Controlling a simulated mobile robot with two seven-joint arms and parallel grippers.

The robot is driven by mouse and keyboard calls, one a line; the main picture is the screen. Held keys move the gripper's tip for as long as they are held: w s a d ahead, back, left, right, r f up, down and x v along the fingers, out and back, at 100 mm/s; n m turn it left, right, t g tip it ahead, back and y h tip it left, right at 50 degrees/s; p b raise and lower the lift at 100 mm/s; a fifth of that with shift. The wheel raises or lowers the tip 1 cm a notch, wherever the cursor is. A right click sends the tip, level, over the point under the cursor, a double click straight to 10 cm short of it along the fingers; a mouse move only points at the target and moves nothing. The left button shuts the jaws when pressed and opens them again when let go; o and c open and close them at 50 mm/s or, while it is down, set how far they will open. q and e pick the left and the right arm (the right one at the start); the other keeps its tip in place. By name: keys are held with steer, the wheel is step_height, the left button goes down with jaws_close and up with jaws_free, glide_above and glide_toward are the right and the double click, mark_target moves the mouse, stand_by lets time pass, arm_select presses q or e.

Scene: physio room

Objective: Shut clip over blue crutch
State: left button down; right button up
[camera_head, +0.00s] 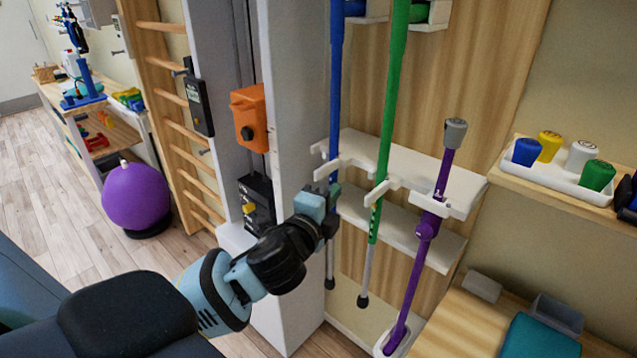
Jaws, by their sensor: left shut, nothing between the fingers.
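The blue crutch (336,80) stands upright in the rack, its lower shaft partly hidden behind my left gripper. Its white clip (328,167) juts forward from the rack's upper shelf beside the shaft. It looks swung out rather than across the crutch, though its far end is hard to make out. My left gripper (331,192) is shut and empty, just below the clip and in front of the blue shaft. I cannot tell whether it touches either one. My right gripper is not in view.
A green crutch (393,100) and a tilted purple crutch (425,245) stand to the right, each with a white clip. A grey post (298,90) with an orange box (249,117) is close on the left. A tray (543,171) of coloured ferrules is at right.

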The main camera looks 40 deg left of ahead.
mark_target(327, 170)
arm_select(q)
steer(key=shift+w+a, duration=0.25)
steer(key=shift+a, duration=0.45)
steer(key=shift+w+a, duration=0.3)
steer(key=shift+a, duration=0.45)
steer(key=shift+w+a, duration=0.25)
steer(key=shift+a, duration=0.45)
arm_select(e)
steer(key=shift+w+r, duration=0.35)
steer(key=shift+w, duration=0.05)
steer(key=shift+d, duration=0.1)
